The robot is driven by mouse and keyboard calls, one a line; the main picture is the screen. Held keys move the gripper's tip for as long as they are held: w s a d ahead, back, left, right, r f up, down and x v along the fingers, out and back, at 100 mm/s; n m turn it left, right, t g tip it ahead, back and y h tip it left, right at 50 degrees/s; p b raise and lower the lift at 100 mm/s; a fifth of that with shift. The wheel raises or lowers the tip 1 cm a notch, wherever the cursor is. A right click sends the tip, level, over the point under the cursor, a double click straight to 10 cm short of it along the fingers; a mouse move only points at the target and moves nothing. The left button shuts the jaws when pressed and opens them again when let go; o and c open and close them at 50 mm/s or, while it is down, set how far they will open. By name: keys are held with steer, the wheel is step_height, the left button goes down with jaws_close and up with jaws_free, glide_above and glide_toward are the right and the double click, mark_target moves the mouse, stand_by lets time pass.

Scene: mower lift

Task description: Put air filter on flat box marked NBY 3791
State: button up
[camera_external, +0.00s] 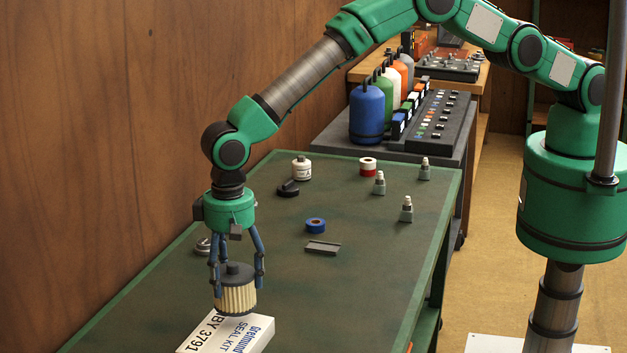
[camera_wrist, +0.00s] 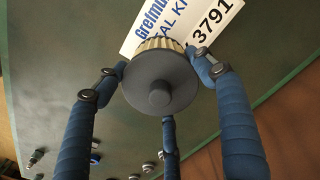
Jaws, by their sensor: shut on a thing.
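My gripper (camera_external: 238,277) has blue fingers and is shut on the air filter (camera_external: 236,299). The filter is a cream pleated cylinder with a dark grey cap and a knob on top, and it is upright. In the wrist view the air filter (camera_wrist: 160,82) sits between the fingers. The filter overlaps the box's far end in the external view. I cannot tell if they touch. The box (camera_wrist: 212,12) is partly hidden behind the filter in the wrist view.
The green table (camera_external: 385,265) holds a blue tape roll (camera_external: 316,225), a grey block (camera_external: 323,247), a white bottle (camera_external: 301,168), a red-white roll (camera_external: 368,166) and several small grey fittings (camera_external: 406,210). A wooden wall (camera_external: 80,150) runs along the left. The table right of the box is clear.

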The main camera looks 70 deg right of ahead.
steer(key=shift+f, duration=1.7)
steer(key=shift+f, duration=0.15)
steer(key=o, duration=1.2)
steer(key=shift+r, duration=6.15)
